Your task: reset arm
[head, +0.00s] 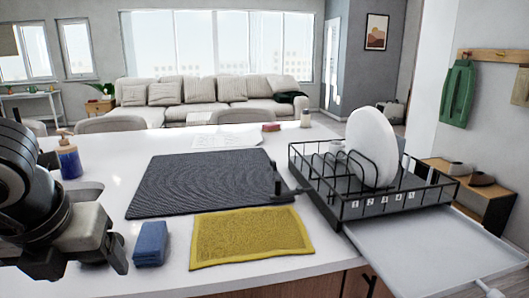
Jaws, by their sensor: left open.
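My left arm comes in from the left edge, and my left gripper (118,257) is at the lower left over the white counter. It is open and nothing shows between its fingers. A blue sponge (151,244) lies just to the right of its fingers in the picture; I cannot tell whether they touch. My right gripper cannot be made out.
A dark ribbed mat (200,183) and a yellow cloth (250,236) lie on the counter (330,262). A black dish rack (400,205) holding a white plate (372,148) stands at right. A soap bottle (68,158) stands near my left arm.

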